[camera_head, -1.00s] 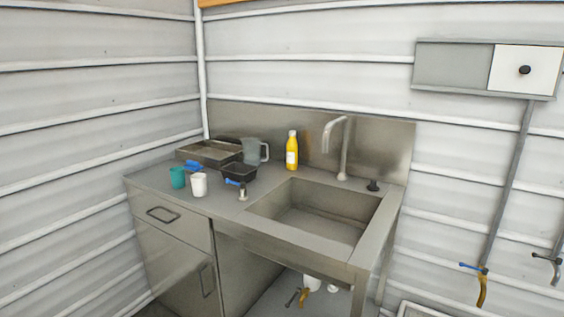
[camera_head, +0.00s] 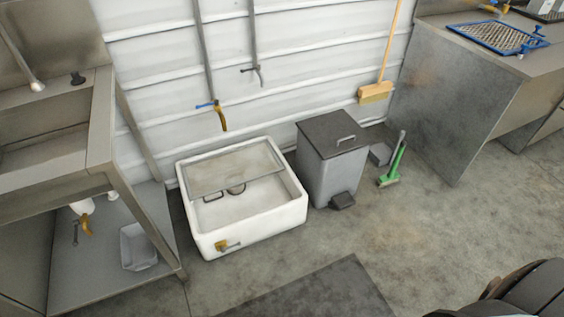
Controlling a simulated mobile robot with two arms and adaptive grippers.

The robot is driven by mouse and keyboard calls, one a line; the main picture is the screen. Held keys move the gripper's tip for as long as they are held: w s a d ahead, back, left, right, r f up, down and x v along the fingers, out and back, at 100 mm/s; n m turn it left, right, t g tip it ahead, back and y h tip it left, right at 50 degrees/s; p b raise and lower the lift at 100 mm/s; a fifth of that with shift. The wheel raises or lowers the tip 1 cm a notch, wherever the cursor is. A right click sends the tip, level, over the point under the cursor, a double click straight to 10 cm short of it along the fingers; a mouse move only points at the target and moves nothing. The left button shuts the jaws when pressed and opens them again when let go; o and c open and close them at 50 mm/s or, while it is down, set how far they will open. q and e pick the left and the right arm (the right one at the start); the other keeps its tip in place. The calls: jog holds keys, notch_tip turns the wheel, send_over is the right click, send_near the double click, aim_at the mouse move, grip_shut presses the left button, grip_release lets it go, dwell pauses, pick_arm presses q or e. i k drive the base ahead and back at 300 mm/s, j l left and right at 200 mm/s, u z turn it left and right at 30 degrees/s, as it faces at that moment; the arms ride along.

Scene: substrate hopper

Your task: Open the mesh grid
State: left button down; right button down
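A mesh grid in a blue frame (camera_head: 500,38) lies flat on the metal counter (camera_head: 449,64) at the upper right. Blue fittings show at its right edge. It looks closed, but it is small and far away, so I cannot be sure. Neither of my grippers is in view.
A metal sink unit (camera_head: 103,120) stands at the left. A white basin (camera_head: 292,208) with a yellow-handled tap and a grey pedal bin (camera_head: 323,178) stand by the wall. A green brush (camera_head: 394,160) and a broom (camera_head: 376,92) are beside the bin. A dark mat (camera_head: 325,292) lies on open concrete floor.

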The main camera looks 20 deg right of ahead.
aim_at(216, 189)
jog(key=z, duration=0.2)
jog(key=i+l+u, duration=0.1)
jog(key=i, duration=0.45)
jog(key=i+l+u, duration=0.1)
jog(key=i, duration=0.45)
jog(key=i+l+u, duration=0.1)
jog(key=i+l, duration=0.15)
jog(key=i, duration=0.25)
